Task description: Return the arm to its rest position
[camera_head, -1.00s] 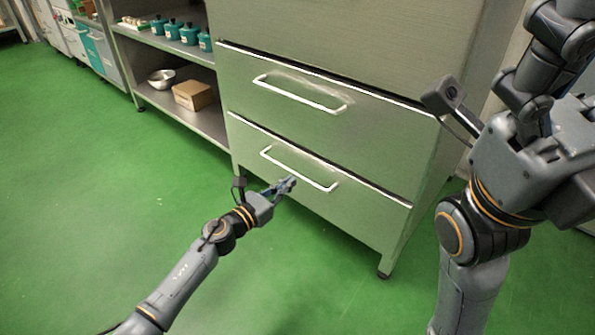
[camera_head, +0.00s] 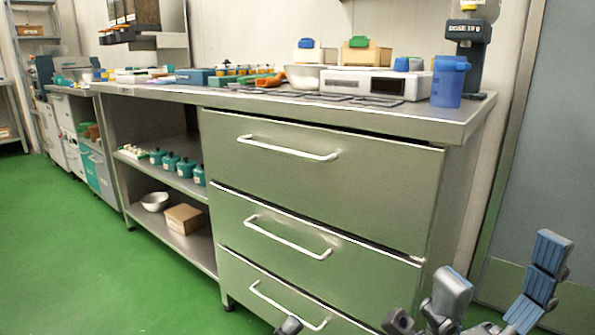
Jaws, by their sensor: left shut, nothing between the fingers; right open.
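My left gripper (camera_head: 288,326) shows only as a small dark tip at the bottom edge, just below the lowest drawer's handle (camera_head: 287,309). It is shut with nothing in it; the rest of that arm is out of view. My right gripper (camera_head: 497,288) is at the bottom right, with its blue-grey finger pads spread wide apart. It is open and empty, in front of the cabinet's right side. The rest of the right arm is cut off below the frame.
A steel drawer cabinet (camera_head: 330,190) stands ahead, its drawers looking closed. Its worktop holds a blue jug (camera_head: 450,82), a white scale (camera_head: 375,84) and trays. Open shelves at left hold teal containers, a bowl (camera_head: 155,201) and a cardboard box (camera_head: 186,219). Green floor (camera_head: 70,260) is clear at left.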

